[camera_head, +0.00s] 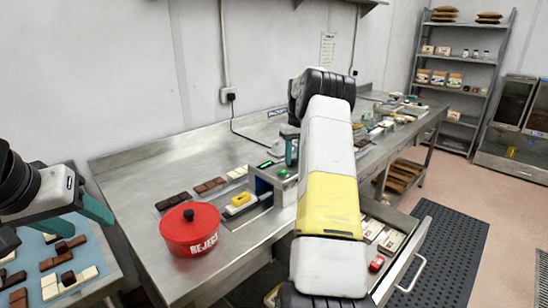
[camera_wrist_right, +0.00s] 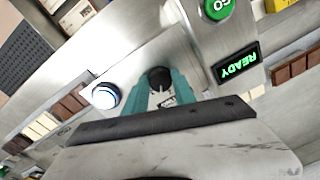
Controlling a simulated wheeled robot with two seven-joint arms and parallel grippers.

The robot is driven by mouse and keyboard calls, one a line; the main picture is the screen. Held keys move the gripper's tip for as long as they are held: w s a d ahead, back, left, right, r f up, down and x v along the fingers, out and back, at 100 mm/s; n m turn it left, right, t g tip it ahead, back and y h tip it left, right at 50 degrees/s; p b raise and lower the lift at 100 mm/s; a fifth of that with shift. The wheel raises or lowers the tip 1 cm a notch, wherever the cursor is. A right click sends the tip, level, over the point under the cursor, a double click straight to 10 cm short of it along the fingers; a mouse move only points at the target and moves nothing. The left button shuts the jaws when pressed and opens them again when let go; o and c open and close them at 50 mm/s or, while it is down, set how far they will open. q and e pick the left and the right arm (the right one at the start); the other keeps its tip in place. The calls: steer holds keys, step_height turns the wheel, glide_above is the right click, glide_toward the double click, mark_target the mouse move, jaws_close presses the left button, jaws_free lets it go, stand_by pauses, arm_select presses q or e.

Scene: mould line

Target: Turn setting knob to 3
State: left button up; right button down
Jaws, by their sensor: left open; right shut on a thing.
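The setting knob (camera_wrist_right: 158,76) is black and round, on the metal panel of a machine (camera_head: 262,187). In the right wrist view, the teal fingers of my right gripper (camera_wrist_right: 160,88) are closed on it from both sides. Dark marks show on the panel between the fingers, but I cannot read the setting. In the head view my right arm hides the knob; part of the right gripper (camera_head: 291,152) shows beside the machine. My left gripper (camera_head: 95,209) is open and empty at the left, above the tray of chocolates.
The panel has a green GO button (camera_wrist_right: 217,8), a lit READY display (camera_wrist_right: 236,64) and a white-blue button (camera_wrist_right: 105,95). A red REJECT pot (camera_head: 190,232) stands on the bench left of the machine. An open drawer (camera_head: 408,240) juts out at the right.

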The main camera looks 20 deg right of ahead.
mark_target(294, 160)
steer(key=m, duration=0.5)
steer(key=shift+m, duration=0.3)
stand_by(0.4)
steer(key=c, duration=1)
jaws_free()
steer(key=shift+c, duration=0.2)
step_height(294, 160, up, 7)
steer(key=shift+d+f, duration=0.1)
steer(key=shift+s+r, duration=0.1)
steer(key=shift+r, duration=0.45)
